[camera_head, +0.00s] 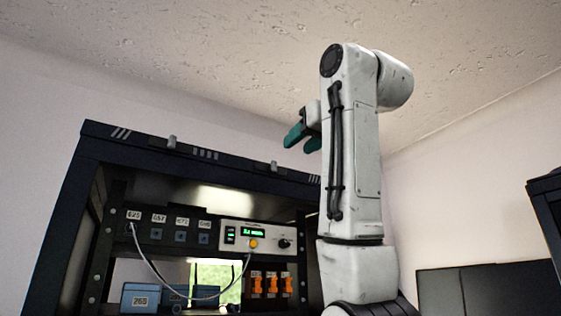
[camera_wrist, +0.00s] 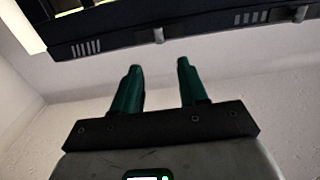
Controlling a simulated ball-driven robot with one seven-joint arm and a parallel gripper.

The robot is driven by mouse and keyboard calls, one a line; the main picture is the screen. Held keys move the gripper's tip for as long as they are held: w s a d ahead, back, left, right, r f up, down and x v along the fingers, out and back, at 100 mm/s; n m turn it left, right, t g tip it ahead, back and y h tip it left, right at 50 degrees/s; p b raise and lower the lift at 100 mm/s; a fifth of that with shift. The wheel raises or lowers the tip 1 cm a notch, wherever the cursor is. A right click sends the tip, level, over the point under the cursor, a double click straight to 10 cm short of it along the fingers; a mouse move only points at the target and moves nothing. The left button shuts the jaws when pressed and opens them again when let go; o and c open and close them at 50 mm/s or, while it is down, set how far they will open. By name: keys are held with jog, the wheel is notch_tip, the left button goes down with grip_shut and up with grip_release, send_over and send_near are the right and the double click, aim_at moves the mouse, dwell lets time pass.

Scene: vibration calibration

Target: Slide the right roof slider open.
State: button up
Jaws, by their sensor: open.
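The right roof slider knob (camera_head: 274,166) is a small grey peg on the dark top beam of the rack. The left slider knob (camera_head: 172,141) stands further left on the same beam. My gripper (camera_head: 300,140), with teal fingers, is above and to the right of the right knob. In the wrist view, my gripper (camera_wrist: 158,68) is open and empty. A grey knob (camera_wrist: 158,35) shows there just beyond the fingertips, between them in the picture and apart from them. It appears to be the right one; this view seems upside down.
The dark rack frame (camera_head: 62,235) holds a panel with a green display (camera_head: 253,233), a white cable, orange switches (camera_head: 272,284) and blue boxes (camera_head: 140,298). A dark cabinet (camera_head: 545,215) stands at the right edge.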

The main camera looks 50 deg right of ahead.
aim_at(275, 163)
jog(key=p+x, duration=0.3)
jog(key=x, duration=0.5)
jog(key=shift+w+d+p, duration=0.1)
jog(key=shift+w+p, duration=0.2)
jog(key=shift+x, duration=0.85)
jog(key=shift+f, duration=0.15)
grip_shut()
